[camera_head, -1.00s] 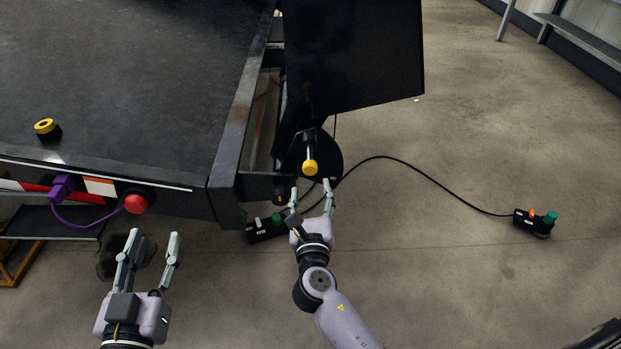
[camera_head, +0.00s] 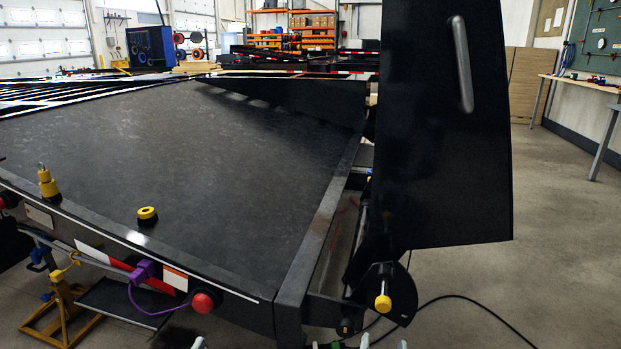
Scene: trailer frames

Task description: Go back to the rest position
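Only the fingertips of my grippers show at the bottom edge of the head view. My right gripper (camera_head: 383,344) shows two pale tips with a gap between them, below the yellow-ended knob (camera_head: 383,303) on the trailer's corner. It looks open, with nothing seen between the tips. My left gripper (camera_head: 198,343) shows just a pale tip below the red round light (camera_head: 203,302). The rest of both grippers and both arms is cut off by the frame.
The black trailer bed (camera_head: 190,180) fills the left and middle. An upright black panel (camera_head: 440,130) with a handle rises at its right. A yellow-black knob (camera_head: 147,215) stands on the bed. A black cable (camera_head: 460,298) lies on the floor. The right floor is mostly clear.

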